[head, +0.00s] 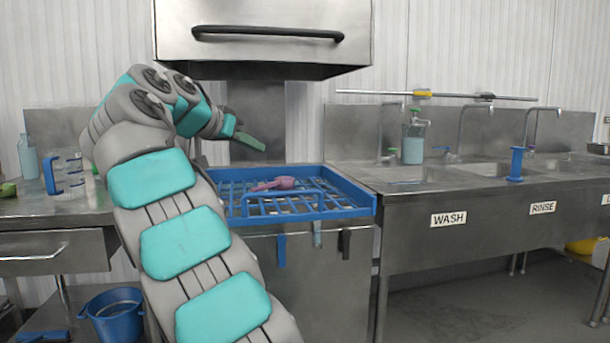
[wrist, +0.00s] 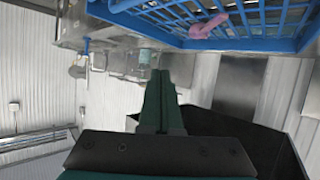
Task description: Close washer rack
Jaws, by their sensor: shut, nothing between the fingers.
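The dishwasher hood (head: 265,30) is raised, with a dark bar handle (head: 268,34) across its front. Below it, clear of the hood, the blue washer rack (head: 310,204) sits on the washer top with a pink scoop (head: 275,184) lying in it. My gripper (head: 260,146) is shut and empty, above the rack's back left part and lower than the hood. In the wrist view my shut fingers (wrist: 160,76) point away from the camera. The rack (wrist: 200,44) and pink scoop (wrist: 208,27) show at the top of that view.
Sinks labelled WASH (head: 448,219) and RINSE (head: 543,208) stand at the right, with a soap bottle (head: 413,148) behind. A measuring jug (head: 68,174) is on the left counter, with a blue bucket (head: 114,315) below. Free room lies between rack and hood.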

